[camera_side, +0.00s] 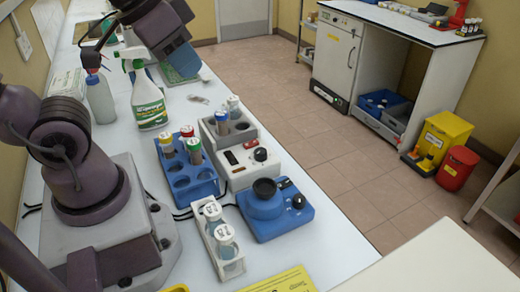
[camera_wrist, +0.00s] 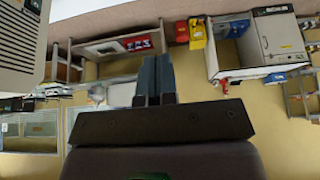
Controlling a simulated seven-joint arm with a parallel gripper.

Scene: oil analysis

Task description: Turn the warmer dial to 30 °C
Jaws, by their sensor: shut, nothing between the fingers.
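The warmer (camera_side: 240,172) is a white box on the bench in the side view, with a grey block of capped tubes at its back. Its black dial (camera_side: 260,154) is on the front panel beside a small red part and a dark window. The dial's setting is too small to read. My gripper (camera_side: 185,64) is raised above the far part of the bench, well behind the warmer and clear of it. In the wrist view, my gripper's fingers (camera_wrist: 154,80) are together with nothing between them. That view does not show the dial.
A blue tube rack (camera_side: 180,181) stands left of the warmer. A blue mixer with a black cup (camera_side: 264,189) and a white holder with two jars (camera_side: 218,238) stand in front. A spray bottle (camera_side: 147,100) and a wash bottle (camera_side: 100,100) stand near my gripper.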

